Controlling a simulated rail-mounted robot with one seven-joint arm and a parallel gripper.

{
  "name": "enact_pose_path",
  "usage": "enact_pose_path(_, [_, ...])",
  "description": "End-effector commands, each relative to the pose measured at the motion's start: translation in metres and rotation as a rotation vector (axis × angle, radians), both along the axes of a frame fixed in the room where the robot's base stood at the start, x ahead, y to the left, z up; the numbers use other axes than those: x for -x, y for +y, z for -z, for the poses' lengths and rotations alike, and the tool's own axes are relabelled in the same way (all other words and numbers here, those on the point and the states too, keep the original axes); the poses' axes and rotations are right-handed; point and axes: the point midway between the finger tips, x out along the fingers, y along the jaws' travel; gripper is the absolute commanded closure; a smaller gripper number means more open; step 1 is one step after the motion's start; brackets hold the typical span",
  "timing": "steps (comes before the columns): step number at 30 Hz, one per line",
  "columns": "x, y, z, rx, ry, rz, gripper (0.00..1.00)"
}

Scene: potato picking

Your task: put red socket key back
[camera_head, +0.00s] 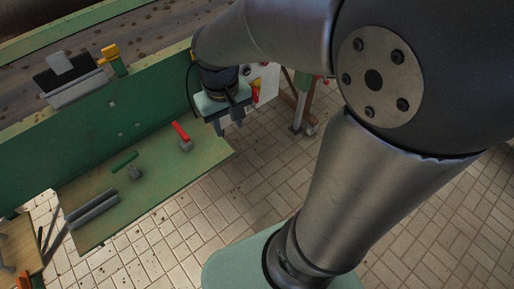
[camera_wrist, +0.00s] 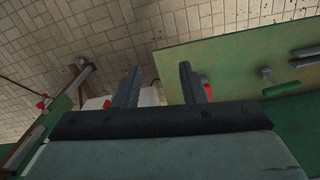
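The red socket key (camera_head: 181,131) is on the green bench shelf, with its red handle beside a small grey block (camera_head: 186,146). In the wrist view a red piece (camera_wrist: 207,91), apparently its handle, shows behind my right finger and is mostly hidden. My gripper (camera_head: 229,124) hangs to the right of and above the key, near the shelf's right end, apart from it.
A green-handled tool (camera_head: 124,162) with a grey block and grey cylinders (camera_head: 92,208) are on the shelf (camera_head: 150,185). The green upright panel (camera_head: 95,135) rises behind. A red and yellow item (camera_head: 256,91) is by a white panel beyond my gripper. Tiled floor lies in front.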

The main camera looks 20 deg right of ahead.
Motion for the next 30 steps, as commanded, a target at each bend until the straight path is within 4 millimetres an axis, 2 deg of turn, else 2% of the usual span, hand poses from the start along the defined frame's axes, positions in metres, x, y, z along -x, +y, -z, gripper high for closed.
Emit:
enact_pose_path(1, [0.026,-0.012,-0.002,-0.004,-0.005,0.028,0.62])
enact_pose_path(3, [0.056,-0.023,0.000,-0.008,-0.003,0.057,0.62])
enact_pose_path(6, [0.085,-0.031,0.005,-0.014,-0.001,0.086,0.62])
enact_pose_path(9, [0.099,-0.034,0.008,-0.018,-0.001,0.098,0.62])
enact_pose_path(30, [0.101,-0.035,0.008,-0.019,0.001,0.099,0.62])
